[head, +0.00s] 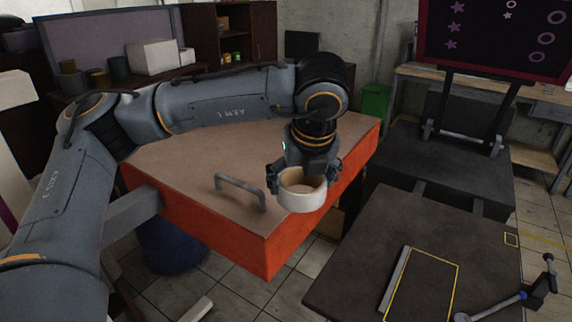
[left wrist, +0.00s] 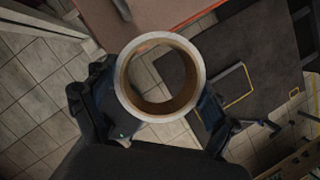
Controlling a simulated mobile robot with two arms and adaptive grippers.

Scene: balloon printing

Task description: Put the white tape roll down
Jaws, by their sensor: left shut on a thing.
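The white tape roll (head: 302,198) is a short white ring with a tan inside. My left gripper (head: 303,176) is shut on it and holds it in the air, near the right edge of the orange-sided table in the head view. In the left wrist view the roll (left wrist: 160,112) sits between the two fingers of my left gripper (left wrist: 155,105), its opening facing the camera. Floor tiles show beyond it. My right gripper is not in view.
The orange-sided table (head: 180,170) has a grey handle (head: 240,190) on its top. A dark table (head: 375,240) at the right bears a yellow rectangle outline, a small yellow square (head: 511,240) and a grey bar (head: 394,279). A clamp-like tool (head: 510,300) lies at its right edge.

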